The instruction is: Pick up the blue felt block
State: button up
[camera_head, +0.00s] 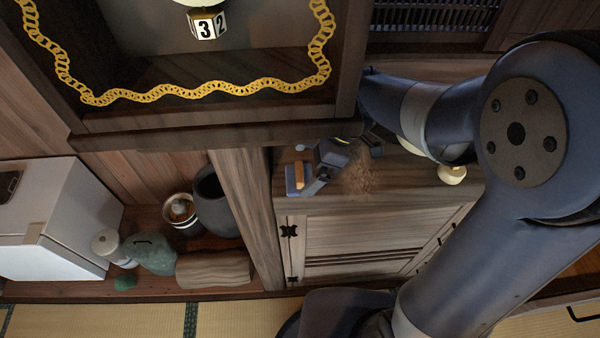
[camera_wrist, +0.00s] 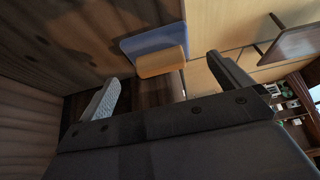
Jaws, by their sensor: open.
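The blue felt block (camera_head: 290,181) sits at the left end of the wooden cabinet top, with a tan wooden piece (camera_head: 299,174) against its right side. In the wrist view the blue block (camera_wrist: 153,39) shows beyond the tan piece (camera_wrist: 161,62), which looks joined to it. My gripper (camera_head: 309,168) is open just right of the block. In the wrist view the two fingers of my gripper (camera_wrist: 161,74) are spread, with the tan piece ahead between them. I cannot tell whether either finger touches it.
The wooden cabinet top (camera_head: 400,188) holds a brown crumbly heap (camera_head: 362,182) and a small cream knob-like object (camera_head: 452,174). A wooden post (camera_head: 245,205) stands left of the block.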

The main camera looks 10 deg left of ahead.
aim_at(301, 171)
jog(key=x, duration=0.3)
jog(key=shift+f, duration=0.15)
jog(key=shift+s, duration=0.1)
jog(key=c, duration=1.1)
